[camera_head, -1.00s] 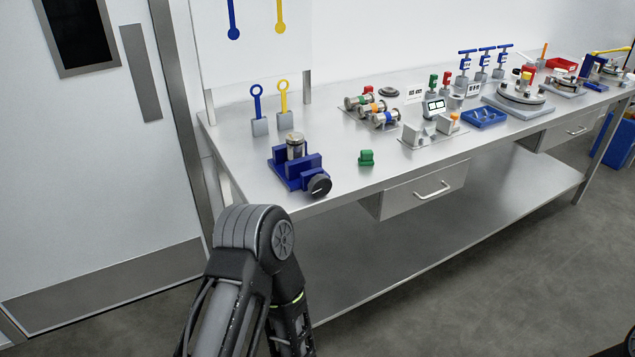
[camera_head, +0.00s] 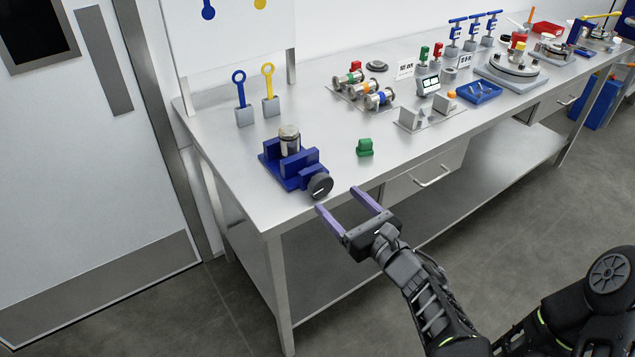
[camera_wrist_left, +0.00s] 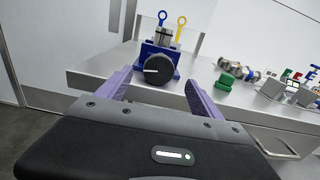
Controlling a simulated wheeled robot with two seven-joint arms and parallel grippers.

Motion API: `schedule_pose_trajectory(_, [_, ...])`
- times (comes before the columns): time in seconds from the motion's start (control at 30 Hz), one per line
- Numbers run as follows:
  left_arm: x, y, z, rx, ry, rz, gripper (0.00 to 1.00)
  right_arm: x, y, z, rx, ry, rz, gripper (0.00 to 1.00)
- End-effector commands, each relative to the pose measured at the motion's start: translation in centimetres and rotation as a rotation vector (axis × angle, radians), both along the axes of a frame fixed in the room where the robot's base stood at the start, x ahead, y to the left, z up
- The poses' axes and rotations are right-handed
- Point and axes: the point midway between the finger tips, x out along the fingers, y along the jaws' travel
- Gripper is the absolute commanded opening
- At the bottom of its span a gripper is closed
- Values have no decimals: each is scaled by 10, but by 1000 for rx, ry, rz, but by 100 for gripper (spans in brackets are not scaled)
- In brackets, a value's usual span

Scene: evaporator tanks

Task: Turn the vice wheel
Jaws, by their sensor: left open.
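A blue vice (camera_head: 292,168) stands at the left end of the steel bench and holds an upright metal cylinder (camera_head: 289,139) in its jaws. Its black round vice wheel (camera_head: 320,186) faces the front edge and bears a white mark. In the left wrist view the wheel (camera_wrist_left: 158,70) shows between the fingers. My left gripper (camera_head: 337,198) is open and empty, with purple fingers pointing toward the wheel. It is just in front of the bench edge and does not visibly hold the wheel. My right gripper is out of view.
A small green block (camera_head: 365,148) sits right of the vice. Blue (camera_head: 241,100) and yellow (camera_head: 269,92) ring-topped tools stand behind it. A drawer with a handle (camera_head: 432,176) is under the bench (camera_head: 225,170). More fixtures crowd the bench to the right.

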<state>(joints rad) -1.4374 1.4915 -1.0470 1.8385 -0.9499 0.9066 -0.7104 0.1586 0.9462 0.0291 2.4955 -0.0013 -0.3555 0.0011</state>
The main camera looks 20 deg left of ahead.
Motion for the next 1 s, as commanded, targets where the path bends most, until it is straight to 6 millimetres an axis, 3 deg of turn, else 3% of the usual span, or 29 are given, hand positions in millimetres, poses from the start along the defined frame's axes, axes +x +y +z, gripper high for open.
schedule_pose_trajectory(0.37, [3, 5, -1, -2, 2, 3, 76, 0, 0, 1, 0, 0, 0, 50])
schedule_pose_trajectory(0.8, [41, 52, -1, -3, 3, 5, 76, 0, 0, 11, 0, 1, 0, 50])
schedule_pose_trajectory(1.0, [49, 62, -2, -5, 4, 3, 76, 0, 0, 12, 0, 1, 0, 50])
